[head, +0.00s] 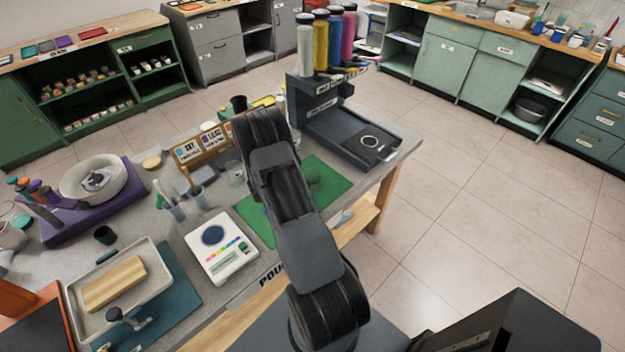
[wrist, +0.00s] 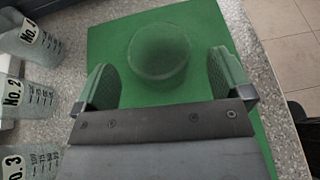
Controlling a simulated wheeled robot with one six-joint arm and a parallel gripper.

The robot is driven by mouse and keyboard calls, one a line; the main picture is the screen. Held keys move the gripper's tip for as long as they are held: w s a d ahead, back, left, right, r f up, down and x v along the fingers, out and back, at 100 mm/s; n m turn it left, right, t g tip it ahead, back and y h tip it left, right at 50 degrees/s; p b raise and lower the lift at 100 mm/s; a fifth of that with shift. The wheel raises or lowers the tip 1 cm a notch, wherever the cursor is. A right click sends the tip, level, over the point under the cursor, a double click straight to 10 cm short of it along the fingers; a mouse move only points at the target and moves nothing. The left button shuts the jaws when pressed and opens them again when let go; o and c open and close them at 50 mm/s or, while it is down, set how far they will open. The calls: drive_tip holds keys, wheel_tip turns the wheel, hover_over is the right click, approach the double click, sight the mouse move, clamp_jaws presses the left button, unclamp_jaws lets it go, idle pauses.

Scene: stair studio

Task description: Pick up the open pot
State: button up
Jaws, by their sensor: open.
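The open pot (wrist: 158,52) looks like a round, green-tinted, see-through cup. In the wrist view it stands on a green mat (wrist: 112,35), its open top facing up. My gripper (wrist: 163,70) is open, with one finger to the left of the pot and one to the right, and gaps show on both sides. The near side of the pot is close to the gripper's palm. In the head view my arm covers much of the green mat (head: 333,187), and a faint rounded shape (head: 313,176) beside the arm may be the pot.
Numbered measuring cups (wrist: 28,97) stand left of the mat. A white scale (head: 220,247) sits left of my arm. A dark press-like stand (head: 330,125) holding several coloured bottles is behind the mat. The table's right edge is close, with open floor (head: 470,215) beyond.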

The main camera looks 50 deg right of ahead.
sight(318, 174)
drive_tip(key=shift+p+x, duration=0.45)
drive_tip(key=shift+x, duration=1.35)
drive_tip(key=c, duration=1.2)
drive_tip(key=shift+r, duration=0.1)
